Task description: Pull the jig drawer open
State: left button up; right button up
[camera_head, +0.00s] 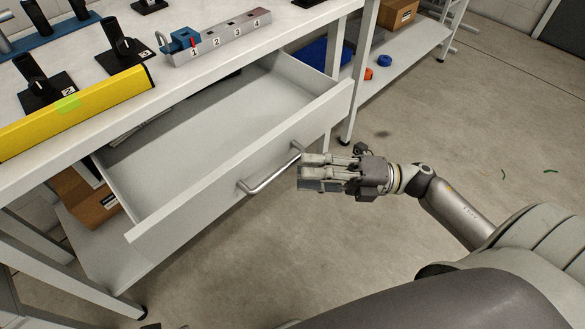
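The jig drawer (190,209) is a light grey drawer under the workbench. My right gripper (306,173) is just right of the handle's right end, in front of the drawer front. Its fingers look spread, with nothing seen between them, and it appears apart from the handle. My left gripper is not in view.
The white bench top (185,88) holds a yellow bar (75,110), black clamps and a numbered block (215,40). Cardboard boxes (88,195) sit on the shelf below the drawer. A blue bin (318,52) stands behind the drawer. The floor at right is mostly clear.

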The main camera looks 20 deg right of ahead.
jog(key=v, duration=0.7)
jog(key=shift+d, duration=0.15)
